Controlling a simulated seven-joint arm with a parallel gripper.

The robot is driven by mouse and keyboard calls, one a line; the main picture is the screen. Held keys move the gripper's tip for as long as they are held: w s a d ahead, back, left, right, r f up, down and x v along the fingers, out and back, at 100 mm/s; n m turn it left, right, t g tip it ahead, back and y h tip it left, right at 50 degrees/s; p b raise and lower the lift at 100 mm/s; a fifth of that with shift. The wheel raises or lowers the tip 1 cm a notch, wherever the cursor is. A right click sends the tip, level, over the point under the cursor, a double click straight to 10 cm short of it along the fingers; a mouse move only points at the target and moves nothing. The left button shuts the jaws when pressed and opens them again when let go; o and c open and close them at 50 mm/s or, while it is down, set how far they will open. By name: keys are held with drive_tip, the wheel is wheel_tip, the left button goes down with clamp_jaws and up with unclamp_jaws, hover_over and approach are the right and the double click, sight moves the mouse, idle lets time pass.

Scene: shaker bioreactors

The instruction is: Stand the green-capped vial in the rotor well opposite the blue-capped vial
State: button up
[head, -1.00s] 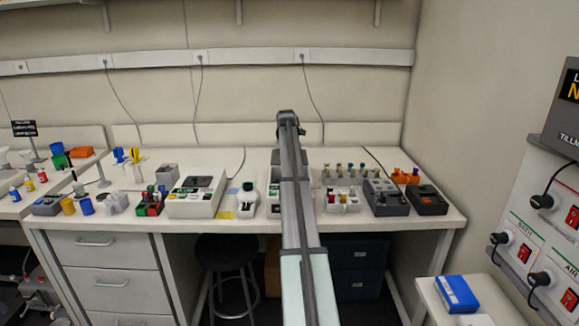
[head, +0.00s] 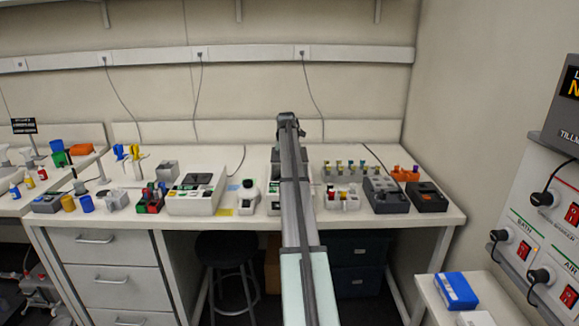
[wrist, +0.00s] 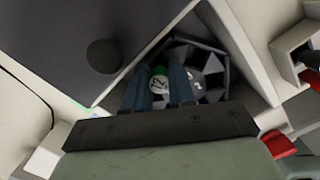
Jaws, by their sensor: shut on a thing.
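In the wrist view my gripper (wrist: 160,88) has its two fingers on either side of the green-capped vial (wrist: 160,71) and is shut on it. The green cap shows between the fingers; the vial's lower part is hidden. The dark grey rotor (wrist: 209,63) lies just beyond and to the right of the fingers, inside a light housing. The vial is over or at the rotor's left part; I cannot tell whether it is inside a well. The blue-capped vial is not distinguishable in the rotor. In the head view my arm covers the gripper and most of this machine.
A black panel with a round knob (wrist: 104,56) lies left of the rotor in the wrist view. A pale holder with red-capped items (wrist: 280,144) is at right. In the head view, a vial rack (head: 342,197) and dark grey devices (head: 386,195) stand right of my arm.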

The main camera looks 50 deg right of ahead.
drive_tip(key=shift+f, duration=0.3)
drive_tip(key=o, duration=0.8)
drive_tip(key=shift+c, duration=0.2)
drive_tip(key=shift+o, duration=0.6)
drive_tip(key=shift+w, duration=0.15)
drive_tip(key=shift+r, duration=0.1)
drive_tip(key=shift+d+r, duration=0.2)
drive_tip(key=shift+r, duration=1.65)
drive_tip(key=shift+a+r, duration=0.15)
drive_tip(key=shift+r, duration=1.4)
